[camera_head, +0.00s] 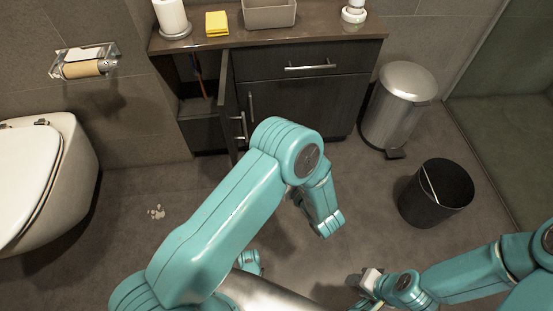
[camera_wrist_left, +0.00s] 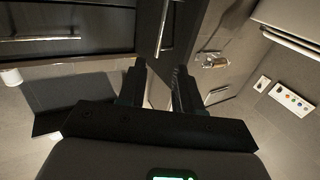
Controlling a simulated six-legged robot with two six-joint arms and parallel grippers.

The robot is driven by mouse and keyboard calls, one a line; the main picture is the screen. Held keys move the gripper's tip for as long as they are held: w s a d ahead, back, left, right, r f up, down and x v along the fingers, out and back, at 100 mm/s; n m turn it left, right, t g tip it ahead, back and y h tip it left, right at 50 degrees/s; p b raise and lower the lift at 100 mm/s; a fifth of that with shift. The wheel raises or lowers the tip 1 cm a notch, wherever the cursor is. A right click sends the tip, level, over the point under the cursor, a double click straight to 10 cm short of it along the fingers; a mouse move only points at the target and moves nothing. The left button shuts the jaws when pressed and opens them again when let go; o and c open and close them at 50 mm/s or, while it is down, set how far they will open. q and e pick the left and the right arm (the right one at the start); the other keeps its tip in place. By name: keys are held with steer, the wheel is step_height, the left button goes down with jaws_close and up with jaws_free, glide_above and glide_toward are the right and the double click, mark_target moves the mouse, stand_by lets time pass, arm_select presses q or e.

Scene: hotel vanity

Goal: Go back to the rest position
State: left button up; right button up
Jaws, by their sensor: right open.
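My right gripper (camera_head: 364,287) is low over the floor at the bottom of the head view, at the end of the teal right arm. Its jaws are open and it is small and partly unclear there. My left arm (camera_head: 215,215) rises from the bottom left, bends at a high elbow and points down in front of the vanity. Its gripper does not show in the head view. In the left wrist view, the left gripper's (camera_wrist_left: 158,92) two dark fingers stand apart with nothing seen between them.
The vanity (camera_head: 290,95) has its left cabinet door (camera_head: 228,105) ajar. A yellow sponge (camera_head: 217,23) and tray (camera_head: 269,13) are on top. A steel pedal bin (camera_head: 399,105), black wastebasket (camera_head: 435,192) and toilet (camera_head: 40,180) stand around. Small pale bits (camera_head: 156,211) lie on the floor.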

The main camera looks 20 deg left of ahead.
arm_select(q)
steer(key=shift+a, duration=0.1)
stand_by(0.3)
steer(key=a+n+g, duration=0.1)
steer(key=a+g, duration=0.1)
steer(key=a, duration=0.7)
step_height(320, 180, down, 8)
steer(key=s+m+t+h, duration=0.1)
steer(key=m+h, duration=0.3)
steer(key=h, duration=0.5)
steer(key=s+d+f+m+g+h+p, duration=0.1)
steer(key=s+d+f+m+g+h, duration=0.25)
steer(key=s+d, duration=0.5)
steer(key=s+d+f+m+g+h, duration=0.1)
steer(key=s+d+m+g+h, duration=0.25)
steer(key=s+d+h, duration=0.45)
step_height(320, 180, up, 31)
steer(key=s+p, duration=0.2)
steer(key=p, duration=2.9)
steer(key=shift+r+g+y+p, duration=0.15)
steer(key=shift+g+y+p, duration=0.15)
steer(key=shift+y, duration=0.15)
